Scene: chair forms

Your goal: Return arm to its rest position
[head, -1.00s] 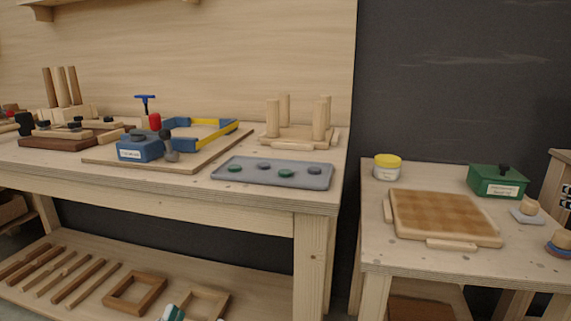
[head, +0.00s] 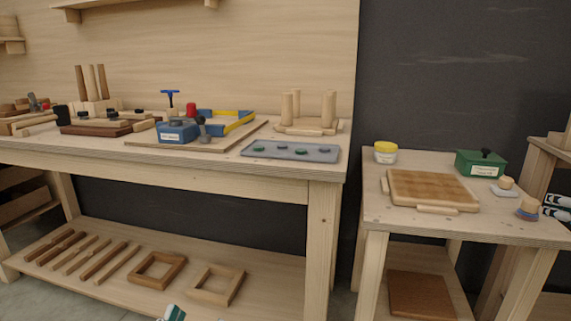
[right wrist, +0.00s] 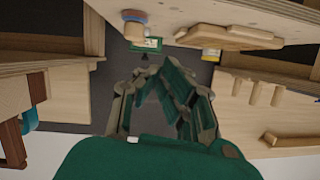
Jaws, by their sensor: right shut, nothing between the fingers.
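My right gripper (head: 556,207) shows at the right edge of the head view, with dark and white parts, beside the small table's right end. Its fingers (right wrist: 165,88) fill the middle of the right wrist view, drawn together and empty. That view is upside down, with the green gripper body at the bottom. A small green and white piece (head: 173,313) at the bottom edge of the head view looks like part of my left gripper; its fingers cannot be made out.
The small table (head: 395,210) holds a yellow-lidded jar (head: 385,152), a wooden board (head: 430,187), a green box (head: 482,163) and a round wooden-topped piece (head: 528,208). The long workbench (head: 290,167) carries a grey tray (head: 290,151). Clear floor shows at bottom left.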

